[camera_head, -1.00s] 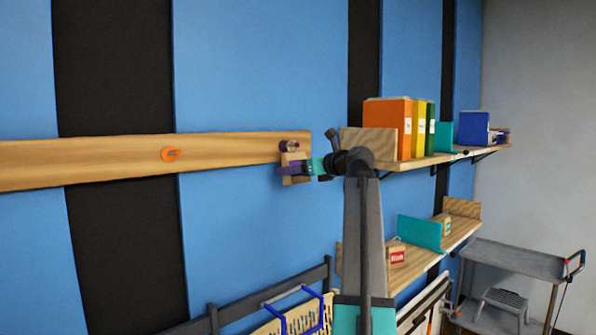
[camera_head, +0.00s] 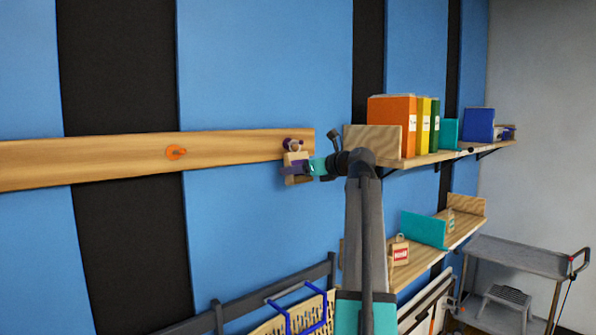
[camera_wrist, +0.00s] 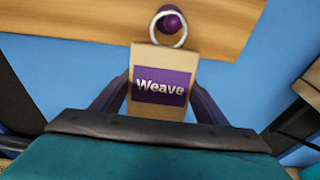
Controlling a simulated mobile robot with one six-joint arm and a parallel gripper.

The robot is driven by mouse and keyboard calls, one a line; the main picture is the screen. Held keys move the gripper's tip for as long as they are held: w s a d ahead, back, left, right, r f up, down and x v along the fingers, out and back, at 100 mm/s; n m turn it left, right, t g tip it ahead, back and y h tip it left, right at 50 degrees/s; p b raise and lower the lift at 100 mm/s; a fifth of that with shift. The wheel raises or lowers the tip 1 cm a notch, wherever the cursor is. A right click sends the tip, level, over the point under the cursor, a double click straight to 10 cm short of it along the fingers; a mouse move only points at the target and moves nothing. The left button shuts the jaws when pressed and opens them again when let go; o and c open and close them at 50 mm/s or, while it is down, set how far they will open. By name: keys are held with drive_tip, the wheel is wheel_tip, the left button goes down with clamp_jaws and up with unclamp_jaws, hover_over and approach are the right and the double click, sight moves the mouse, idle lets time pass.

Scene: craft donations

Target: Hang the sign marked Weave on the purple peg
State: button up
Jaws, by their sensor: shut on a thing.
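The sign marked Weave (camera_wrist: 162,60) is a light wooden tag with a purple label and a pale ring on top. My gripper (camera_wrist: 160,97) is shut on it, with a finger at each side edge. The purple peg (camera_wrist: 171,22) shows within the ring's outline in the wrist view; I cannot tell for sure how far the ring is over the peg. In the head view the sign (camera_head: 304,180) hangs in my gripper (camera_head: 297,169) just below the purple peg (camera_head: 290,144), at the right end of the wooden rail. The fingers partly hide it there.
The wooden rail (camera_head: 90,158) also bears an orange peg (camera_head: 176,152) to the left. Right of my arm, an upper shelf (camera_head: 425,159) holds coloured binders (camera_head: 392,125). A lower shelf holds another sign with a red label (camera_head: 400,253). A grey cart (camera_head: 520,257) stands at right.

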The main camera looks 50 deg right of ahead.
drive_tip(key=o, duration=1.1)
drive_tip(key=shift+b+v, duration=0.45)
drive_tip(key=shift+v, duration=0.45)
drive_tip(key=b+v, duration=0.4)
drive_tip(key=v, duration=0.8)
